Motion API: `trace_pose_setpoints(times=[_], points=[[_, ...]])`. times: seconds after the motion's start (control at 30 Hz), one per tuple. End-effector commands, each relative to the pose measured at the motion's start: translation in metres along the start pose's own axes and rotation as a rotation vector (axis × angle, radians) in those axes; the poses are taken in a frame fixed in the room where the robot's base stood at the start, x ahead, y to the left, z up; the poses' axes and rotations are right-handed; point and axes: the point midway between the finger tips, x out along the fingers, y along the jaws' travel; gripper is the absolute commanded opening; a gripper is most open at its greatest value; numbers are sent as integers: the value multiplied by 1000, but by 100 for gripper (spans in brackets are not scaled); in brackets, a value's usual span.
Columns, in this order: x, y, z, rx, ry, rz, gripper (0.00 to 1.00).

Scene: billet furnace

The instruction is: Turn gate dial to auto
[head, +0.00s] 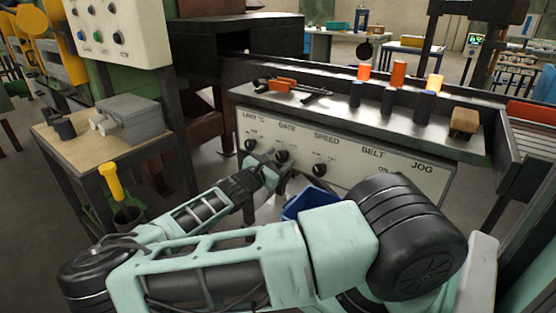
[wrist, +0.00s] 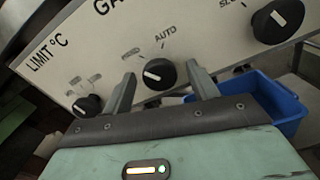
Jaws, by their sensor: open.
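The gate dial (wrist: 159,74) is a round black knob with a white pointer mark on the white control panel (wrist: 215,45). Its mark points left in the wrist view, away from the AUTO label (wrist: 165,37) at upper right and more toward a blurred label at upper left. My gripper (wrist: 161,69) is open, one finger to each side of the dial in the picture. Clear gaps show, and I cannot tell whether the fingertips reach past its face. In the head view, my gripper (head: 272,172) is just in front of the dial (head: 282,156), partly hiding the panel.
The limit dial (wrist: 87,105) is close to my left finger; the speed dial (wrist: 278,21) is farther right. A blue bin (wrist: 272,102) stands below the panel. A worktop (head: 350,113) with orange-topped billets is above. A wooden table (head: 80,145) stands at left.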

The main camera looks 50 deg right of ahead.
Motion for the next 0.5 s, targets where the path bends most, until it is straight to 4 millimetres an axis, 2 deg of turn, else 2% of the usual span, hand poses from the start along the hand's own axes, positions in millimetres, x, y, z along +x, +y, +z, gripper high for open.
trace_pose_setpoints(times=[0.13,0.3,0.5], points=[[0,0,0,0,0,0,59],[0,0,0,0,0,0,14],[0,0,0,5,0,-1,14]])
